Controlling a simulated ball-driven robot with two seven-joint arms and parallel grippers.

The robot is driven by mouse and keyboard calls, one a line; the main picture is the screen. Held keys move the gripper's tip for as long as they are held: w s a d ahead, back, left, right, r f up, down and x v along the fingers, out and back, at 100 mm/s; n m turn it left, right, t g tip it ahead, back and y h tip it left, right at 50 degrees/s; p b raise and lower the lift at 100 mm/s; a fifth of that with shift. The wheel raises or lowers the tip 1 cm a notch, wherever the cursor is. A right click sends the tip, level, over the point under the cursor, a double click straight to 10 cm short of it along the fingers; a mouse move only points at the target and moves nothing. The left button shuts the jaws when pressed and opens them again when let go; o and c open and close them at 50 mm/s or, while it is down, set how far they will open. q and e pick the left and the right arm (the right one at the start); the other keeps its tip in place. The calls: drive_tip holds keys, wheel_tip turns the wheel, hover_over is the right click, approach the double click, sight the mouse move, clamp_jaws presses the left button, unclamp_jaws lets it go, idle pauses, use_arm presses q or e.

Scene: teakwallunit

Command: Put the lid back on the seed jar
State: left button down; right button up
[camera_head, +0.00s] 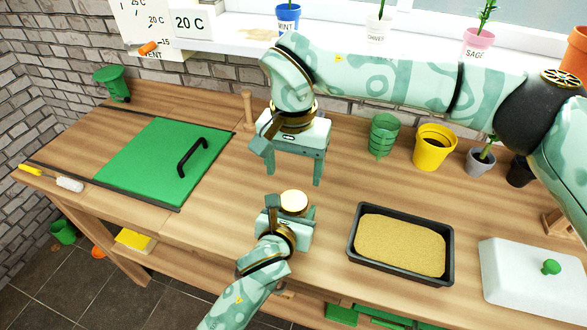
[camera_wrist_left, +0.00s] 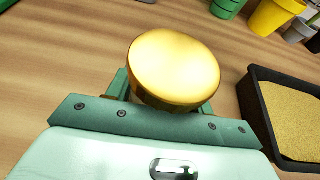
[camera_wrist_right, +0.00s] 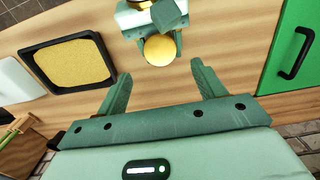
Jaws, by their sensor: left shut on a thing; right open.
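A round gold lid-like top (camera_head: 293,201) sits between the fingers of my left gripper (camera_head: 289,209), which is shut on the piece. In the left wrist view the gold top (camera_wrist_left: 174,66) shows as a smooth disc with a short gold side. What is below it is hidden, so I cannot tell whether a jar is under the lid. My right gripper (camera_head: 295,182) is open and empty, pointing down just behind the gold top. In the right wrist view the gold top (camera_wrist_right: 159,49) lies ahead between the open fingers, apart from them. No separate open seed jar shows.
A black tray of seed-coloured grains (camera_head: 355,250) and a white lidded box (camera_head: 530,283) stand to the right. Green cups (camera_head: 383,135), a yellow pot (camera_head: 434,148) and a grey pot (camera_head: 480,161) stand behind. A green panel (camera_head: 150,160) with a black handle lies left. A wooden peg (camera_head: 248,110) stands behind.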

sight(294, 200)
drive_tip(key=shift+f, duration=4)
drive_tip(key=c, duration=1)
drive_tip(key=m, duration=0.3)
drive_tip(key=shift+c, duration=0.2)
